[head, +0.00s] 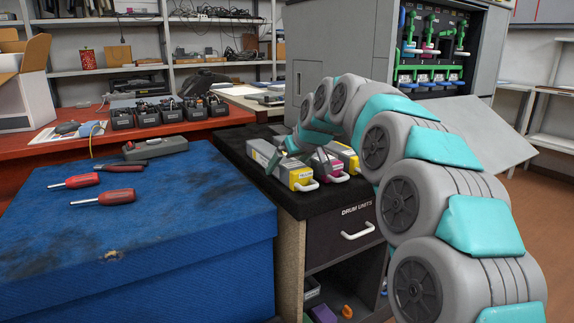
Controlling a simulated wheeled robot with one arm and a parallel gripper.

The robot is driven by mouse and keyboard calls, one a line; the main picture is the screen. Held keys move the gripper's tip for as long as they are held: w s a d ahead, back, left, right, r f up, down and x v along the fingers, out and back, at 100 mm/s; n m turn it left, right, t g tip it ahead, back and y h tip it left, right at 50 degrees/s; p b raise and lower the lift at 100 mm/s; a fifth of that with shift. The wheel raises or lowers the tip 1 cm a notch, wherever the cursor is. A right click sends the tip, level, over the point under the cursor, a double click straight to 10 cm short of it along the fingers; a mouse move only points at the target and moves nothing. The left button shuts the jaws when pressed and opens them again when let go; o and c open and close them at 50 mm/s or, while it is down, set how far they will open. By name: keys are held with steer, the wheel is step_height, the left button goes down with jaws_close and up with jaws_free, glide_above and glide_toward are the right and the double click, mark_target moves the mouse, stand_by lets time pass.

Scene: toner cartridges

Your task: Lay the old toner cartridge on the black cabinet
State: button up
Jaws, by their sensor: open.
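The black cabinet (342,205) stands in the middle, with a drawer marked DRUM UNITS. On its top lie a grey cartridge with a yellow end (296,177), one with a magenta end (328,168) and another with yellow (346,157). Which of them is the old toner cartridge I cannot tell. My grey and teal arm reaches in from the lower right and bends down over the cabinet. My gripper (281,158) is open, low over the yellow-ended cartridge at the left. The arm hides part of the cartridges, and I cannot tell whether the fingers touch one.
An open printer (345,55) with several coloured slots stands behind. A blue-covered bench (180,215) at the left bears two red screwdrivers (104,197) and a grey device (156,149). Several black units stand on the red table (75,145). The cabinet's front top edge is bare.

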steer(key=v, duration=0.7)
steer(key=shift+s+d+r, duration=0.1)
steer(key=shift+s+r, duration=0.05)
steer(key=shift+r, duration=0.15)
